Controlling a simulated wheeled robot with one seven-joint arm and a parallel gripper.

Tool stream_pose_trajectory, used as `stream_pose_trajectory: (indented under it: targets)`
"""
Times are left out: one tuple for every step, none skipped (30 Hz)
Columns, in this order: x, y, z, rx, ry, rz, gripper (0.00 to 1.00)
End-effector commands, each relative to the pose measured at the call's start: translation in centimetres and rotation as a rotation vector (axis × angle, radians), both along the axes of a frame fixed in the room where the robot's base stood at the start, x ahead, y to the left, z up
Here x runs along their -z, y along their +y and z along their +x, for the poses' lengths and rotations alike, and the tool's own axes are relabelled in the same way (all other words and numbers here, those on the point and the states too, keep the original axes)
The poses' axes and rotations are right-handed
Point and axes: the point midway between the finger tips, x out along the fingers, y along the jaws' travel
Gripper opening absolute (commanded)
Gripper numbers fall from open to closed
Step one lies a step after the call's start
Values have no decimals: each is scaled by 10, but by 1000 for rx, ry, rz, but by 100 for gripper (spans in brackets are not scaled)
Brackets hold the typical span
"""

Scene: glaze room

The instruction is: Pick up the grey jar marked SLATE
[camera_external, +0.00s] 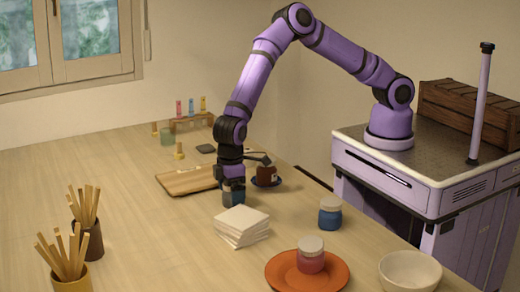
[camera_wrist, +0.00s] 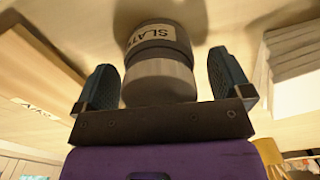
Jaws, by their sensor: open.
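The grey jar marked SLATE (camera_wrist: 158,75) shows in the wrist view with a pale lid and a cream label. It sits between the two dark teal fingers of my gripper (camera_wrist: 162,82), with a visible gap on each side. In the outside view my gripper (camera_external: 233,188) points down at the table, between the wooden tray and the white tile stack. The fingers hide most of the jar there, so I cannot separate it clearly from them.
White tiles (camera_external: 242,224) stand close in front of my gripper; a wooden tray (camera_external: 185,181) lies behind left. A blue jar (camera_external: 330,212), an orange plate (camera_external: 280,275) and a bowl (camera_external: 410,270) are nearer the camera.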

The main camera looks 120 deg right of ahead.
Motion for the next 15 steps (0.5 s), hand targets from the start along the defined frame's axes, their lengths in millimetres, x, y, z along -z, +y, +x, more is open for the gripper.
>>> stream_pose_trajectory:
  targets:
    - [0, 0, 0, 0, 0, 0, 97]
    - [0, 0, 0, 0, 0, 0, 97]
    - [0, 0, 0, 0, 0, 0, 90]
    - [0, 0, 0, 0, 0, 0, 83]
    - [0, 0, 0, 0, 0, 0, 76]
    - [0, 0, 0, 0, 0, 0, 67]
    - [0, 0, 0, 0, 0, 0, 60]
    - [0, 0, 0, 0, 0, 0, 53]
    - [0, 0, 0, 0, 0, 0, 44]
    - [0, 0, 0, 0, 0, 0, 37]
    - [-1, 0, 0, 0, -1, 0, 36]
    - [-1, 0, 0, 0, -1, 0, 36]
    - [-1, 0, 0, 0, -1, 0, 36]
    - [-1, 0, 0, 0, -1, 0, 36]
    - [-1, 0, 0, 0, -1, 0, 36]
